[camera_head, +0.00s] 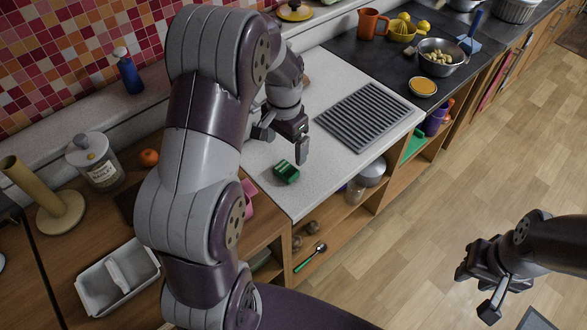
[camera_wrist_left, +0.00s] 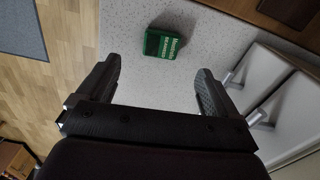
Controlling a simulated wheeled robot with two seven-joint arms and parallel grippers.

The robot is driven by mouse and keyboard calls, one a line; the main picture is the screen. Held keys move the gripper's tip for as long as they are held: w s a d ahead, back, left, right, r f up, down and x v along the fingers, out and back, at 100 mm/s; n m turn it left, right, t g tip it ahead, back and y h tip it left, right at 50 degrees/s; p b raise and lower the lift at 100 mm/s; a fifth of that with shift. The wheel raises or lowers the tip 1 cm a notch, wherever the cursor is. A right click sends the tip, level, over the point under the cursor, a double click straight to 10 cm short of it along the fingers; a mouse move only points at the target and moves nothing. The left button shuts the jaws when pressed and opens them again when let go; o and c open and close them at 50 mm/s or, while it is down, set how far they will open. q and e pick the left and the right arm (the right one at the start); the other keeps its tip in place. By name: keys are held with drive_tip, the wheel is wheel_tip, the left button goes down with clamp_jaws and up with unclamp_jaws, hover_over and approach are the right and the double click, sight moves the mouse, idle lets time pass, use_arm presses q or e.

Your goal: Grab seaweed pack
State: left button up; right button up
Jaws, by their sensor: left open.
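The seaweed pack is a small green block (camera_head: 286,172) with white lettering, lying on the pale speckled counter (camera_head: 345,153) near its front edge. In the left wrist view the pack (camera_wrist_left: 160,43) lies beyond the fingertips, between their lines. My left gripper (camera_head: 284,148) is open and empty, above the counter just behind the pack, not touching it. Its two fingers also show wide apart in the left wrist view (camera_wrist_left: 152,85). My right gripper (camera_head: 478,290) looks open and empty, over the floor at the lower right.
A grey ridged drying mat (camera_head: 357,116) lies right of the pack. Open shelves below hold a green-handled spoon (camera_head: 312,257) and a lidded jar (camera_head: 367,180). A glass jar (camera_head: 97,162) and a white divided tray (camera_head: 118,278) stand at left. My left arm hides part of the counter.

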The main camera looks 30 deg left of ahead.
sight(286, 169)
use_arm(q)
drive_tip(key=f, duration=0.6)
drive_tip(key=f+p, duration=0.1)
drive_tip(key=f, duration=0.2)
drive_tip(key=shift+w+a, duration=0.15)
drive_tip(key=shift+w, duration=0.1)
drive_tip(key=c, duration=1.1)
